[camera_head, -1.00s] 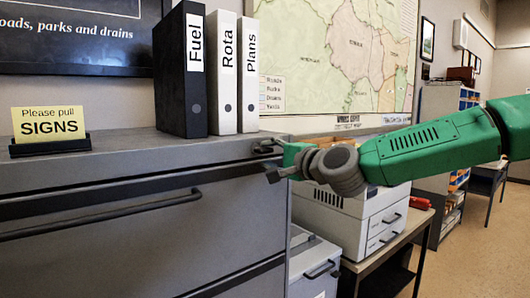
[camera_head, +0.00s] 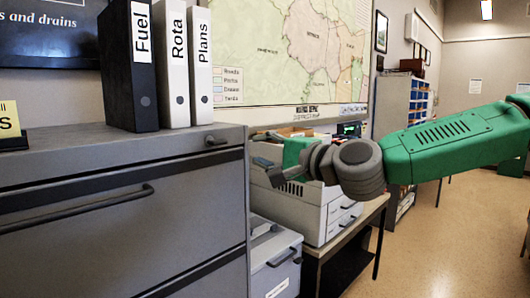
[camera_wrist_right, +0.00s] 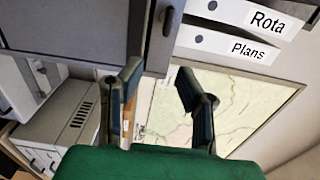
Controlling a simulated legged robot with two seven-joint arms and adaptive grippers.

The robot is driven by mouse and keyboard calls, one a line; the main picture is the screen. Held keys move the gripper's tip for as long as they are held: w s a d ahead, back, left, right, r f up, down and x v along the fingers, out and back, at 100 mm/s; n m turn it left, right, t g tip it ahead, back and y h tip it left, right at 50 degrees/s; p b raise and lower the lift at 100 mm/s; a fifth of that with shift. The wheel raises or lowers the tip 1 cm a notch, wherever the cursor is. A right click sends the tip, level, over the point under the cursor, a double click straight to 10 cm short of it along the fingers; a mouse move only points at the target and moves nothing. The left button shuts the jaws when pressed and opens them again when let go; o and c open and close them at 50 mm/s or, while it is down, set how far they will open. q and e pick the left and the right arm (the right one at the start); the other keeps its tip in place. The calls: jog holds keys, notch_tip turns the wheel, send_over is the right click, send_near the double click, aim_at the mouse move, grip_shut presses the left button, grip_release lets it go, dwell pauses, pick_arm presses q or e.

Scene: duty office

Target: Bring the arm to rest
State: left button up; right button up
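My right arm comes in from the right in the head view, green with grey joints. My right gripper (camera_head: 272,172) is in front of the printer and to the right of the grey filing cabinet (camera_head: 120,228), apart from the cabinet's edge. The right wrist view shows the gripper's two dark fingers (camera_wrist_right: 158,85) spread apart with nothing between them. Behind them are the cabinet's dark side and the wall map. My left gripper is in neither view.
Fuel (camera_head: 130,70), Rota (camera_head: 174,70) and Plans (camera_head: 199,75) binders stand on the cabinet. A pale printer (camera_head: 320,212) stands on a table at the right. A wall map (camera_head: 260,55) hangs behind. Open floor (camera_head: 450,235) lies at the right.

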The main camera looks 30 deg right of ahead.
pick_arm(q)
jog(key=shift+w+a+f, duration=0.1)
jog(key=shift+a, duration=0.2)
pick_arm(e)
jog(key=shift+s+a, duration=0.25)
jog(key=shift+s, duration=0.2)
